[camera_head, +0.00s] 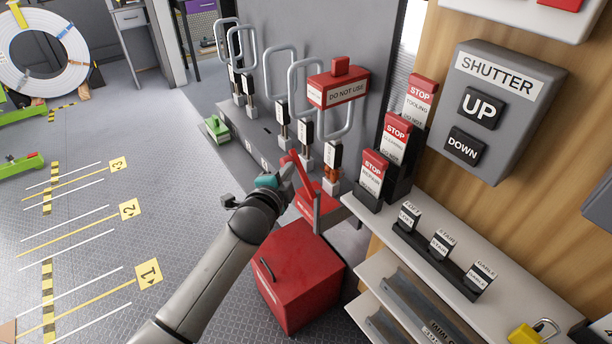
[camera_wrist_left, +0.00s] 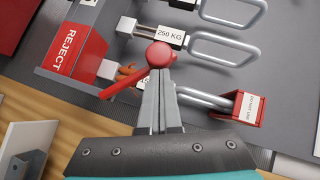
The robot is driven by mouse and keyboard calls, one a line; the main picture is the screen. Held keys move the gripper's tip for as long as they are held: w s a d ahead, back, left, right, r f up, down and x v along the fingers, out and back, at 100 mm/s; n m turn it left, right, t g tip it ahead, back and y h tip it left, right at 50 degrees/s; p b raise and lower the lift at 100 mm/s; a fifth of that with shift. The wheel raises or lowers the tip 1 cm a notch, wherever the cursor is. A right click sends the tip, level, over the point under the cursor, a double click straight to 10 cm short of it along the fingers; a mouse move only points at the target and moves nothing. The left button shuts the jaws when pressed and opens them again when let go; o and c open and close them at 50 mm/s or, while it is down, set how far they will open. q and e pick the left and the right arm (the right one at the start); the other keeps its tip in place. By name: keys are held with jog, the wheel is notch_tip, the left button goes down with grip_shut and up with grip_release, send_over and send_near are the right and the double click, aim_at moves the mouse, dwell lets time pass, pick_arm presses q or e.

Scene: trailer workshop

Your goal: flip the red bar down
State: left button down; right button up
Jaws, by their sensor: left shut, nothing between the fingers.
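The red bar (camera_head: 303,178) slants up and left from the red REJECT bin area in the head view. In the left wrist view the red bar (camera_wrist_left: 126,84) runs diagonally to a round red knob (camera_wrist_left: 160,54) at its end. My left gripper (camera_head: 287,168) is at the bar's upper end. Its fingers (camera_wrist_left: 160,78) are shut with nothing between them, and their tips overlap the knob in the wrist view; I cannot tell whether they touch it. The red REJECT panel (camera_wrist_left: 75,50) is beside the bar. My right gripper is in neither view.
Grey loop handles with weight labels (camera_head: 305,128) stand behind the bar, one under a red DO NOT USE cover (camera_head: 337,88). A red cabinet (camera_head: 300,275) stands below. A shelf with STOP blocks (camera_head: 372,170) is to the right. Floor at left is mostly open.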

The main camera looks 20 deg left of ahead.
pick_arm(q)
jog(key=w+a+f+n+g+h+p, duration=0.1)
jog(key=w+a+f+n+g+p, duration=0.1)
jog(key=w+a+f+p, duration=0.1)
jog(key=shift+a+f+h+p, duration=0.3)
jog(key=shift+a+f+p, duration=0.15)
jog(key=shift+f+p, duration=0.25)
jog(key=shift+s+f+g, duration=0.1)
jog(key=shift+g, duration=0.2)
dwell(0.4)
jog(key=r+p, duration=0.1)
jog(key=s+d+r+p, duration=0.1)
jog(key=r+p, duration=0.1)
jog(key=s+r+p, duration=0.1)
jog(key=shift+d+r, duration=0.15)
jog(key=shift+r, duration=0.1)
jog(key=a+r+p+v, duration=0.1)
jog(key=p+v, duration=0.1)
jog(key=v, duration=0.6)
jog(key=shift+a+r, duration=0.25)
jog(key=shift+r, duration=0.05)
jog(key=shift+w, duration=0.15)
